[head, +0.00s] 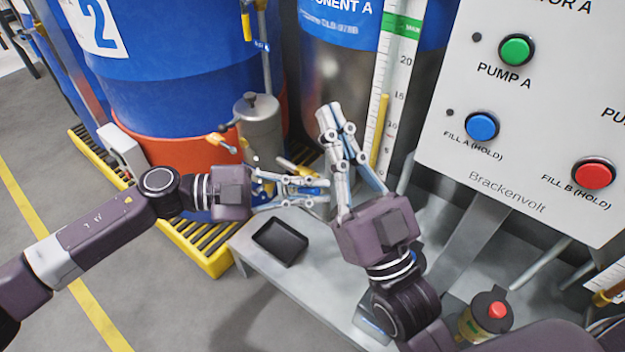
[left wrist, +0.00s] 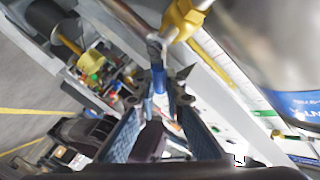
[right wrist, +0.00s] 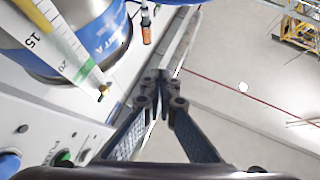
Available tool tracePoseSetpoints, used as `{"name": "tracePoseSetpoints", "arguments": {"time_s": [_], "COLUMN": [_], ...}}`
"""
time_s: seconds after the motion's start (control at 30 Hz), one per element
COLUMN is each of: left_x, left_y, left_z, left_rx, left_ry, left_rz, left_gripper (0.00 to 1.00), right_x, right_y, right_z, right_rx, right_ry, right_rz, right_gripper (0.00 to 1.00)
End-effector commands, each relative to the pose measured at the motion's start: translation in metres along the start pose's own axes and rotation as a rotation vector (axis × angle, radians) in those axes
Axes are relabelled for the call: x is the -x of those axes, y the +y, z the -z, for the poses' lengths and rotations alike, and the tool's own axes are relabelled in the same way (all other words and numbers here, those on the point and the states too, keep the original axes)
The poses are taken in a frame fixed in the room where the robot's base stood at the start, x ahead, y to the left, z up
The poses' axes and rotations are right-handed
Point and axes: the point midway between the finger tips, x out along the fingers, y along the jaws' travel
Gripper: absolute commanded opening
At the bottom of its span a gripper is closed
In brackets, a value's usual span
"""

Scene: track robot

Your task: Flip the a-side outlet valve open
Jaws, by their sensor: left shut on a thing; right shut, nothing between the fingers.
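The a-side outlet valve shows in the left wrist view as a yellow body (left wrist: 183,18) with a grey lever and a blue grip (left wrist: 158,80). My left gripper (left wrist: 165,82) is shut on the blue grip. In the head view my left gripper (head: 322,190) is below the Component A tank (head: 335,75), and its fingers and my right gripper hide most of the valve. My right gripper (head: 332,112) is shut and empty, raised in front of the tank. It also shows closed in the right wrist view (right wrist: 165,78).
A white control panel (head: 520,120) with green, blue and red buttons stands at the right. A black tray (head: 280,242) lies on the grey bench (head: 310,285). A grey canister (head: 260,125) and a large blue drum (head: 150,70) are at the left. A jar with a red button (head: 485,318) stands at front right.

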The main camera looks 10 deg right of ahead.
Motion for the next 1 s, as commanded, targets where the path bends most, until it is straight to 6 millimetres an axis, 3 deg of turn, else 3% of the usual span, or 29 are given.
{"name": "tracePoseSetpoints", "arguments": {"time_s": [0.27,0.53,0.7,1.0], "left_x": [-0.001,-0.002,-0.002,-0.002], "left_y": [0.001,0.003,0.005,0.005], "left_z": [0.000,-0.001,-0.002,-0.003], "left_rx": [-0.031,-0.059,-0.069,-0.071], "left_ry": [-0.027,-0.049,-0.056,-0.057], "left_rz": [-0.021,-0.040,-0.047,-0.048], "left_gripper": [0.00,0.00,0.00,0.00], "right_x": [0.008,0.037,0.051,0.054], "right_y": [0.007,0.015,0.018,0.019], "right_z": [-0.062,-0.115,-0.132,-0.136], "right_rx": [0.013,0.021,0.024,0.024], "right_ry": [-0.303,-0.583,-0.678,-0.696], "right_rz": [-0.013,-0.028,-0.034,-0.035], "right_gripper": [0.00,0.00,0.00,0.00]}}
